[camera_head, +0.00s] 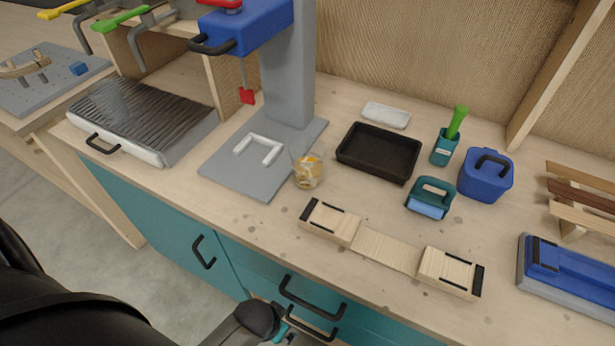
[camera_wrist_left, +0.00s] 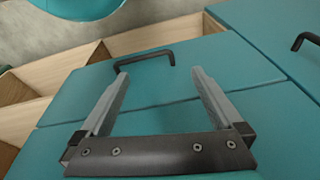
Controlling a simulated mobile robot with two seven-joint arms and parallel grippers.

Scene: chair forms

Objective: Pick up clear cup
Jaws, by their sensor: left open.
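A clear cup (camera_head: 308,171) with yellowish pieces inside stands on the workbench (camera_head: 262,225), at the right edge of the drill press's grey base plate (camera_head: 225,172). A fainter see-through shape (camera_head: 117,97) shows over the ribbed grey unit at the left; I cannot tell what it is. My left gripper (camera_wrist_left: 157,75) is open and empty in the left wrist view, in front of the teal cabinet fronts. The cup is not in that view. Part of my arm shows at the bottom of the head view, below the bench edge; its fingertips are not clear there.
A black tray (camera_head: 379,152), a teal holder with a green-handled tool (camera_head: 446,143), a blue container (camera_head: 486,175) and a teal-handled tool (camera_head: 431,198) stand right of the cup. A wooden jig (camera_head: 388,249) lies near the front edge. The blue drill press (camera_head: 245,25) rises behind the cup.

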